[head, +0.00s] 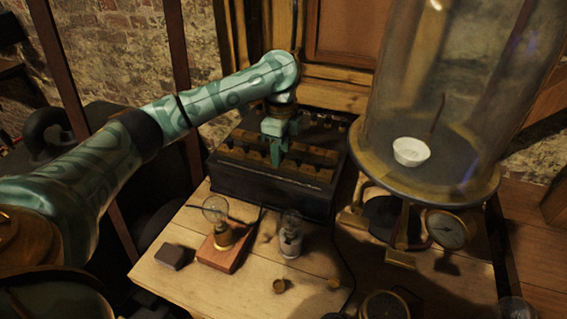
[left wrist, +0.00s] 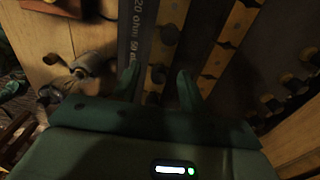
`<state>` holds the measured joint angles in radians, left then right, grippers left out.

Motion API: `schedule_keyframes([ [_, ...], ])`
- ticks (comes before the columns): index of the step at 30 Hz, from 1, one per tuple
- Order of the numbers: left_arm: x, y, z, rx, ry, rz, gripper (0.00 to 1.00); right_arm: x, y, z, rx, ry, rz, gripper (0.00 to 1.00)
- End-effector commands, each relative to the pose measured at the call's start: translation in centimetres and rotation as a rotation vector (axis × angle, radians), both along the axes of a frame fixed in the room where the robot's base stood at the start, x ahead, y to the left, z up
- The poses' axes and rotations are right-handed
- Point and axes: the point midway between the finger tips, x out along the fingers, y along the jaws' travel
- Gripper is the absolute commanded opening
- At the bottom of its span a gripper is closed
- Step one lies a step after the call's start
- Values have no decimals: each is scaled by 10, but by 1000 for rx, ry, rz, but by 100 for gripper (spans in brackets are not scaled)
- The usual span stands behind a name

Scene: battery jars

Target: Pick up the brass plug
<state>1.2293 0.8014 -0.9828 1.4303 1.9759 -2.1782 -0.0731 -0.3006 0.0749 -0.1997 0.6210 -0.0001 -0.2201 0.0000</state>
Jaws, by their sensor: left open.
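My left gripper (head: 277,152) reaches down over the dark resistance box (head: 262,190), above its brass bars. Its jaws are open. I cannot tell whether a finger touches any plug. A small brass piece (head: 279,286) lies loose on the wooden table; I cannot tell whether it is a plug. My right gripper is not in view.
A lamp on a wooden block (head: 222,255) and a second bulb (head: 290,240) stand in front of the box. A dark small block (head: 175,256) lies at left. A glass bell jar (head: 425,90) stands close at right, over a gauge (head: 447,230).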

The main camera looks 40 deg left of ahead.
Motion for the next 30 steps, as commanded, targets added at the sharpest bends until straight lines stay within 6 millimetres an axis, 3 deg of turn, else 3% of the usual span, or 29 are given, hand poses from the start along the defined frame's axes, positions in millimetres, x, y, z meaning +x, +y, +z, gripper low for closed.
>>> schedule_keyframes([
  [7,0,0,-1,0,-3,0,40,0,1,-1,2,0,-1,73],
  [11,0,0,-1,0,-3,0,4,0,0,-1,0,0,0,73],
  [12,0,0,-1,0,-3,0,0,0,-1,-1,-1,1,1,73],
  [23,0,0,2,0,-3,1,0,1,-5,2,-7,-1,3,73],
  [30,0,0,37,0,-7,3,0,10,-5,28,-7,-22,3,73],
])
